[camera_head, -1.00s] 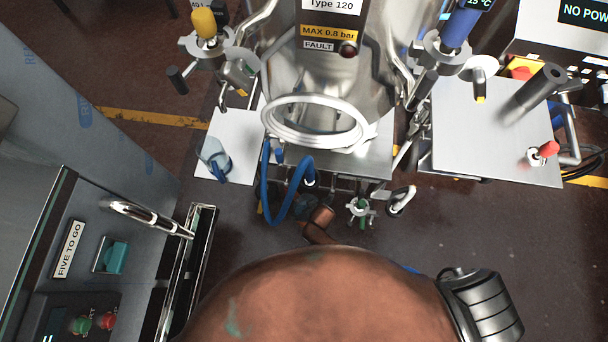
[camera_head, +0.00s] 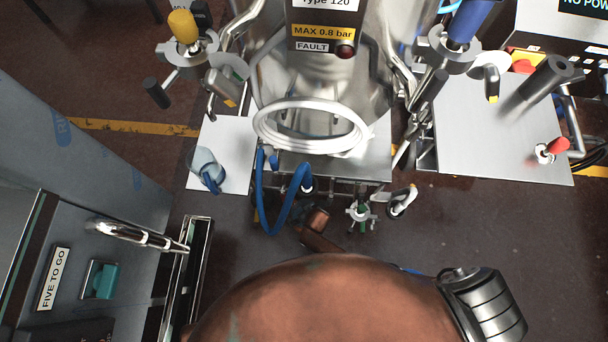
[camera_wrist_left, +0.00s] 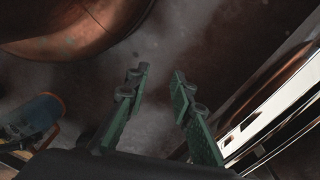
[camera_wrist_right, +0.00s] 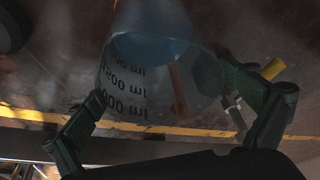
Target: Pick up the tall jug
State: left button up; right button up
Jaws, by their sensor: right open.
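A clear jug with black millilitre markings (camera_wrist_right: 125,78) fills the middle of the right wrist view, with blue at its far end. My right gripper (camera_wrist_right: 168,92) is open, with one green finger on each side of the jug; I cannot tell whether they touch it. A smaller-looking clear and blue vessel (camera_head: 207,170) stands on a white shelf in the head view; I cannot tell whether it is the same jug. My left gripper (camera_wrist_left: 160,85) is open and empty above the dark floor. Neither gripper shows in the head view.
A steel filler (camera_head: 380,70) with a white hose coil (camera_head: 310,126) stands ahead. A grey cabinet with a chrome handle (camera_head: 140,237) is at the left. A chrome rail (camera_wrist_left: 270,110) lies close right of my left gripper.

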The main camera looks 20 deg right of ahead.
pick_arm(q)
notch_tip(320, 180, up, 7)
jog(key=w+d+b, duration=0.1)
jog(key=b, duration=0.1)
jog(key=shift+w+d+b, duration=0.2)
jog(key=shift+d+b, duration=0.15)
pick_arm(e)
jog(key=x, duration=0.4)
pick_arm(q)
jog(key=shift+f, duration=0.1)
pick_arm(e)
jog(key=shift+c, duration=0.4)
jog(key=c, duration=1.8)
jog(key=shift+w+r, duration=0.1)
jog(key=shift+c, duration=0.4)
jog(key=shift+r, duration=0.15)
